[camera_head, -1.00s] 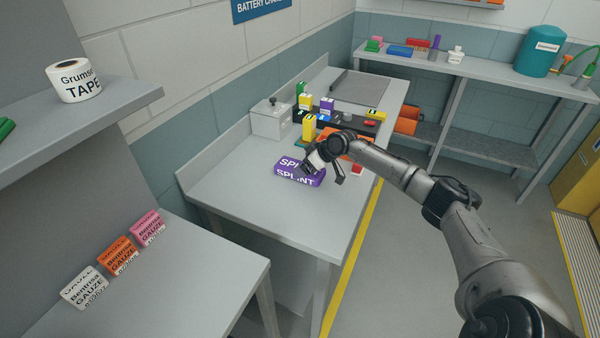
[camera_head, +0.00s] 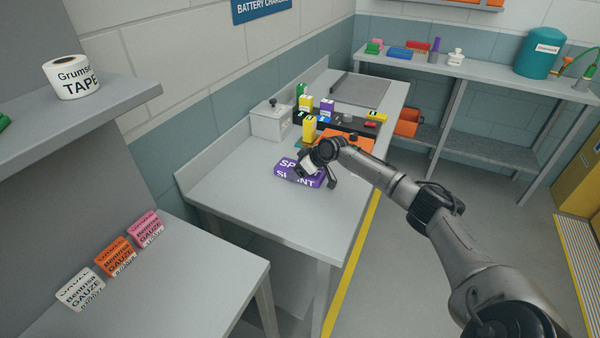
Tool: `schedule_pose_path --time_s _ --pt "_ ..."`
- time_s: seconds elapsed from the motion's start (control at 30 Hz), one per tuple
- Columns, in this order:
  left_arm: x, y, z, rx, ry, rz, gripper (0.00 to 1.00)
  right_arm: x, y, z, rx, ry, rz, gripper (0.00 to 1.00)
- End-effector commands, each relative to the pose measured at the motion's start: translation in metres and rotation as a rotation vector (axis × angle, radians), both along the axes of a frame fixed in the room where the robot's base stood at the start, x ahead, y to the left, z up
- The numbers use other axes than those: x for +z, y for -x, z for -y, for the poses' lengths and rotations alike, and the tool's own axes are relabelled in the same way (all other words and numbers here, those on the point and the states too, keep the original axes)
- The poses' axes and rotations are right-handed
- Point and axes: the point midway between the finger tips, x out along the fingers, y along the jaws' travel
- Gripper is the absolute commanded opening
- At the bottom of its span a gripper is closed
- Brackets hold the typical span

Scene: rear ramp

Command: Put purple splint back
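The purple splint (camera_head: 286,168) lies on the grey workbench (camera_head: 245,205), with white "SPLINT" lettering on its top and front. My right gripper (camera_head: 316,176) is over the splint's right half and hides part of the lettering. Its fingers look spread, one over the splint's front and one past its right end. I cannot tell whether they touch it. My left gripper is not in view.
Behind the splint stand a grey box (camera_head: 271,121), a black organiser (camera_head: 345,127) with small coloured items, and an orange item (camera_head: 352,141). Three gauze packs (camera_head: 117,257) sit on the nearer table. The workbench's front left is clear.

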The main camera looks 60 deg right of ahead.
Motion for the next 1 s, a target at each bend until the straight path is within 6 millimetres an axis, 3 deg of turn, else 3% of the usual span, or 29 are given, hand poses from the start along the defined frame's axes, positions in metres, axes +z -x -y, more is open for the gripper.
schedule_pose_path --time_s 0.13,0.47,0.67,0.83,1.0 --pt "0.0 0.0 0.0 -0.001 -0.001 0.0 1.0 0.0 0.0 0.0 0.0 0.0 0.0 0.55" --pt "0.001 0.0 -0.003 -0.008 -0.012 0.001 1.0 0.003 0.0 0.0 0.0 0.0 0.001 0.55" --pt "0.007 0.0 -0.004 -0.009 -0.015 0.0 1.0 0.019 0.0 0.0 0.0 0.001 0.001 0.54" --pt "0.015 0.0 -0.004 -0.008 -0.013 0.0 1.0 0.044 0.0 0.001 0.0 0.001 0.002 0.54" --pt "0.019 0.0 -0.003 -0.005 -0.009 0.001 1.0 0.053 0.02 0.005 0.0 0.005 -0.003 0.54"
